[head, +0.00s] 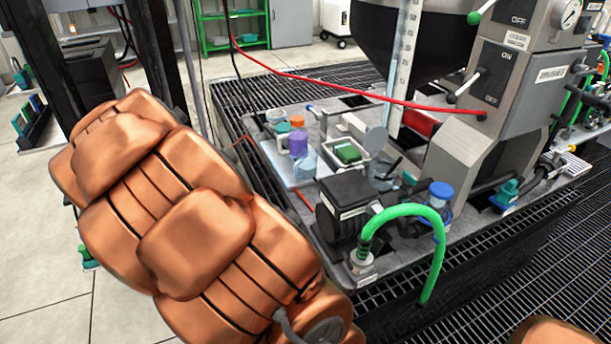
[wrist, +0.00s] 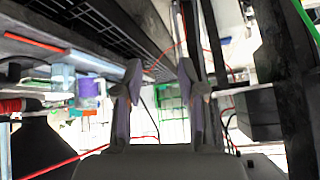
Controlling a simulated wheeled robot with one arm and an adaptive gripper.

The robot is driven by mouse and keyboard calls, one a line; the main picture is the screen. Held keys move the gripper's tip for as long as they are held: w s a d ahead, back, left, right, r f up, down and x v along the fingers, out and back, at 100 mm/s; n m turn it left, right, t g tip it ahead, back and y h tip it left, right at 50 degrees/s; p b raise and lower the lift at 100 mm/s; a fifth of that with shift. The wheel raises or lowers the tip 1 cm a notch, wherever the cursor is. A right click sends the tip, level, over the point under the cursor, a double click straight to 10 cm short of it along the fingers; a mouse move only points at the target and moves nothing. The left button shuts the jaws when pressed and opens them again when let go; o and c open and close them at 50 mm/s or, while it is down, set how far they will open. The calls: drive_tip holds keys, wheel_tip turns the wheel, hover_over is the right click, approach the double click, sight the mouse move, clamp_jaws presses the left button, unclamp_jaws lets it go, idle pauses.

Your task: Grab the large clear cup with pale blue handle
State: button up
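A clear, pale-blue-tinted vessel (head: 305,163) stands on the light board on the bench in the head view, just in front of a purple jar (head: 298,142) with an orange cap. It may be the cup; its handle is not clear at this size. A clear beaker-like vessel (head: 382,172) stands to its right. In the wrist view, a pale blue shape (wrist: 62,78) shows beside the purple jar (wrist: 88,90), left of my gripper. My gripper (wrist: 160,82) is open, with nothing between its fingers. It is hidden behind my arm in the head view.
The bench also holds a white tub with green contents (head: 347,152), a black box (head: 346,200), a green hose (head: 405,212) and a blue-capped bottle (head: 440,195). A red cable (head: 340,91) crosses above. A grey machine (head: 490,100) stands at right. Open floor (head: 45,240) lies left.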

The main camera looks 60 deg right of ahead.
drive_tip(key=d+f+m+h+b, duration=0.2)
drive_tip(key=d+f+h, duration=0.1)
drive_tip(key=d, duration=0.4)
drive_tip(key=d+f+m+h+b, duration=0.1)
drive_tip(key=d+f+h+b, duration=0.15)
drive_tip(key=d, duration=0.55)
drive_tip(key=m+g+h+b, duration=0.3)
drive_tip(key=h+b, duration=0.2)
drive_tip(key=h, duration=0.2)
approach(296, 178)
wheel_tip(296, 178, up, 4)
drive_tip(key=d, duration=0.3)
drive_tip(key=shift+w+d, duration=0.3)
drive_tip(key=shift+d, duration=0.9)
drive_tip(key=shift+w+d, duration=0.3)
drive_tip(key=shift+d, duration=0.95)
drive_tip(key=shift+w+d, duration=0.3)
drive_tip(key=shift+d, duration=0.9)
clamp_jaws()
